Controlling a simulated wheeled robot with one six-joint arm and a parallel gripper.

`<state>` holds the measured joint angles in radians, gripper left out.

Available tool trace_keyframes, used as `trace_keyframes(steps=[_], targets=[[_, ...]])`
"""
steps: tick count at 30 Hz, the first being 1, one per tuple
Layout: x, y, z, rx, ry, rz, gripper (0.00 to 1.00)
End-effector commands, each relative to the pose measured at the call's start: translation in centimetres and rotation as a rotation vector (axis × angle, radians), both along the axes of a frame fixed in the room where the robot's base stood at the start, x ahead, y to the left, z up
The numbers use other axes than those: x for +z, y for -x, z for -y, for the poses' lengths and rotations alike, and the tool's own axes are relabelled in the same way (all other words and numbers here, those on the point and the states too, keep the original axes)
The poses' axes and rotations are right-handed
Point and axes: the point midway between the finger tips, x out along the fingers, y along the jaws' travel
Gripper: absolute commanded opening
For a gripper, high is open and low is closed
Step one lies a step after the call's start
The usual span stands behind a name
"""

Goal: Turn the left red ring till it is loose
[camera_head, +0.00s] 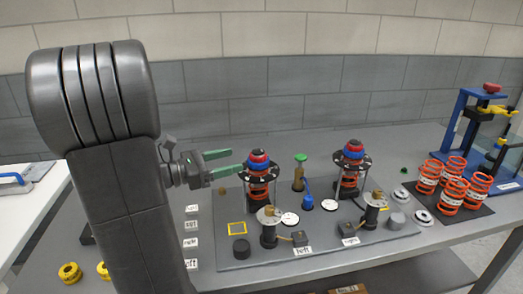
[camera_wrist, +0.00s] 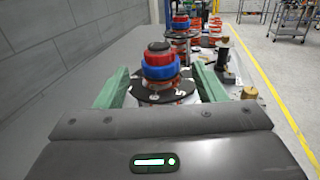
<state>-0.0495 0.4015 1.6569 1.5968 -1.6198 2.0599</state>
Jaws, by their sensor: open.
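The left red ring (camera_wrist: 159,59) sits above a blue ring (camera_wrist: 160,71) on the left tower, under a dark cap and over a black disc (camera_wrist: 150,92). In the head view the same red ring (camera_head: 258,155) is small, at the top of the left tower. My gripper (camera_head: 236,162) is open and empty, its two green fingers pointing right toward this tower at about the rings' height. The fingertips appear just short of the rings. In the wrist view the tower stands centred between the fingers, with no visible contact.
A similar right tower (camera_head: 352,157) stands behind in line. A green-topped brass piece (camera_head: 299,175) and a blue piece (camera_head: 308,202) stand between the towers. Gauge-like posts (camera_head: 268,226) are in front. Orange springs (camera_head: 452,193) and a blue press (camera_head: 468,120) are at the right.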

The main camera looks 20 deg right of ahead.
Motion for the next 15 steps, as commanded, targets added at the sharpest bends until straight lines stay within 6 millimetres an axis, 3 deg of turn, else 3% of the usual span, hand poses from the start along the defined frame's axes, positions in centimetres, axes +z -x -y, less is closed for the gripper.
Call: trace_keyframes(steps=[9,15], targets=[[0.2,0.1,6.0,-0.003,0.0,-0.002,0.63],[0.1,0.1,8.9,-0.002,0.0,-0.001,0.63]])
